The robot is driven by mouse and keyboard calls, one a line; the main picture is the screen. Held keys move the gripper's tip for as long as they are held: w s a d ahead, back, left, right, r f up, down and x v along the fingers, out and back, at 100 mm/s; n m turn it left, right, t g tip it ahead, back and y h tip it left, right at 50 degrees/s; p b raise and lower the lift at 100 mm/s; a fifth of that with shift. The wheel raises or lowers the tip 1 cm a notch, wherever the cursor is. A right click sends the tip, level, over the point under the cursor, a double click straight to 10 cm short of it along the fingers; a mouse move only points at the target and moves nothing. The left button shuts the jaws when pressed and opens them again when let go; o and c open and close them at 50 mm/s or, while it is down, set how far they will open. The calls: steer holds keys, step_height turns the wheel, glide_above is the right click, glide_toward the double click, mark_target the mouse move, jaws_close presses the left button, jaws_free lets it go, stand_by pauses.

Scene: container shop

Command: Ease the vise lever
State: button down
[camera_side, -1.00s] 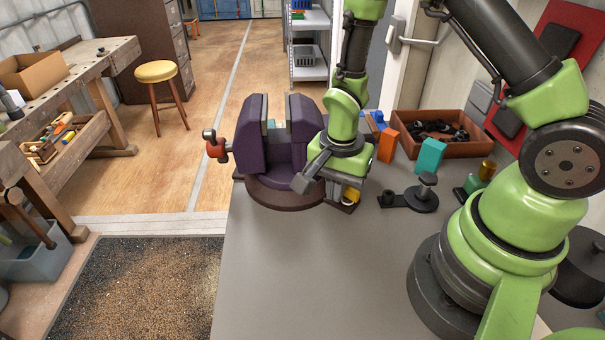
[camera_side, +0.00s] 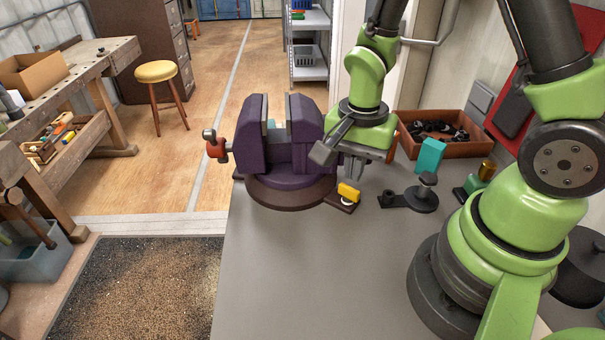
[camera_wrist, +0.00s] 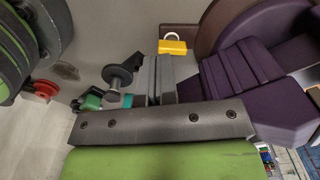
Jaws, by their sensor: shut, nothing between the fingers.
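The purple vise (camera_side: 254,140) stands on its round base at the left back of the grey table. Its lever (camera_side: 215,148), with a red part and a grey knob, sticks out at the vise's left side. The vise also fills the right of the wrist view (camera_wrist: 246,72); the lever is not visible there. My gripper (camera_side: 353,174) is to the right of the vise, pointing down, shut and empty, apart from the lever with the whole vise between them. Its closed fingers also show in the wrist view (camera_wrist: 155,78).
A yellow block (camera_side: 348,191) on a dark plate sits beside the vise base, near my fingers. A black clamp (camera_side: 422,195), a teal block (camera_side: 430,156) and a brown bin (camera_side: 452,145) are to the right. The front table is clear.

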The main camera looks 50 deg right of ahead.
steer(key=shift+f, duration=3.45)
steer(key=shift+w+d, duration=0.2)
steer(key=shift+d, duration=0.1)
steer(key=shift+w+a, duration=0.1)
steer(key=shift+w, duration=0.05)
steer(key=shift+w+a, duration=0.15)
steer(key=shift+w, duration=0.2)
steer(key=shift+w, duration=0.5)
steer(key=shift+a, duration=0.1)
steer(key=shift+a, duration=0.3)
step_height(320, 180, up, 6)
